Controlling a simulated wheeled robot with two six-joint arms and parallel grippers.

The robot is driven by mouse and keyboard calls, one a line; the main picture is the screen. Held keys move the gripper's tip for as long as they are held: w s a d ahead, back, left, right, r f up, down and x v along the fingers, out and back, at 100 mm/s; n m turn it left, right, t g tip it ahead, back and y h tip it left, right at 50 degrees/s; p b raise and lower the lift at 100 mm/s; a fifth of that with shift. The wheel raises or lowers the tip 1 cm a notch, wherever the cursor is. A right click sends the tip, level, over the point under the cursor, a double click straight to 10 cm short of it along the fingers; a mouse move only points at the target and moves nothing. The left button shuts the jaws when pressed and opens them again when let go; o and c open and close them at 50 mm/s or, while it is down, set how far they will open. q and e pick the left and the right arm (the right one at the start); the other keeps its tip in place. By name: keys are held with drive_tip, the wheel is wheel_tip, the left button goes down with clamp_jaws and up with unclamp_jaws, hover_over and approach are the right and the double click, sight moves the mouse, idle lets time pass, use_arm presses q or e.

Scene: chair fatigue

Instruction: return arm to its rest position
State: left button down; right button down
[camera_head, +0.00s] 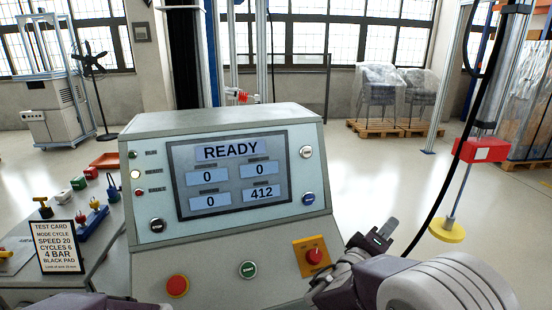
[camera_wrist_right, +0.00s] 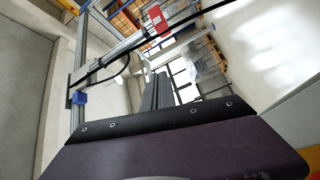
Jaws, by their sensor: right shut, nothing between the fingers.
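My right arm comes in at the lower right of the head view, with its pale rounded link and dark purple wrist. My right gripper (camera_head: 385,233) points up and away, just right of the control console (camera_head: 225,130). It is shut and empty, apart from the console. In the right wrist view its two dark fingers (camera_wrist_right: 156,90) lie together with nothing between them. My left gripper is out of view; only a dark purple piece, perhaps of my left arm, shows at the bottom left edge.
The console screen (camera_head: 232,175) reads READY. A red button (camera_head: 177,286), a green button (camera_head: 248,269) and an emergency stop (camera_head: 314,257) sit on its front. A test card (camera_head: 58,247) stands on the left bench. A yellow pad (camera_head: 447,231) hangs at right. Wrapped chairs (camera_head: 380,90) stand behind.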

drive_tip(key=s+d+f+m+g+y, duration=0.1)
drive_tip(key=s+d+f+m+g, duration=0.3)
drive_tip(key=s+d+f+g, duration=0.55)
drive_tip(key=s+a+f+m+g+y, duration=0.2)
drive_tip(key=s+a+f+g+y, duration=0.2)
drive_tip(key=s+a+f+y, duration=0.45)
drive_tip(key=w+a+f+n+t+y, duration=0.1)
drive_tip(key=a+f+t+y, duration=0.35)
drive_tip(key=a, duration=0.85)
wheel_tip(320, 180, up, 17)
drive_tip(key=g+p, duration=0.2)
drive_tip(key=p, duration=1.7)
drive_tip(key=shift+f+y, duration=0.2)
drive_tip(key=shift+y, duration=0.2)
